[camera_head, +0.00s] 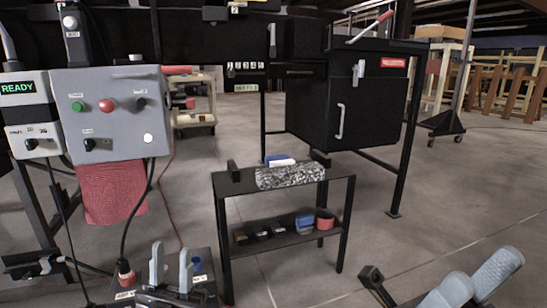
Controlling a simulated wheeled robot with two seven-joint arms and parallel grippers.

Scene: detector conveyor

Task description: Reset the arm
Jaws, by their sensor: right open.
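My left gripper (171,261) is at the bottom left. Its two pale grey fingers point up and stand apart, with nothing seen between them. Its wrist is partly cut off by the lower edge. My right gripper (487,272) is at the bottom right corner, fingers pointing up and to the right, open and with no object seen in it. Both grippers are in front of and below the small black table (341,195), one on each side of it.
The black table carries a speckled grey block (291,177); its lower shelf holds small items and a red round container (324,220). A grey control box (112,115) and a READY display (22,88) are at left. A black cabinet (370,105) stands behind.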

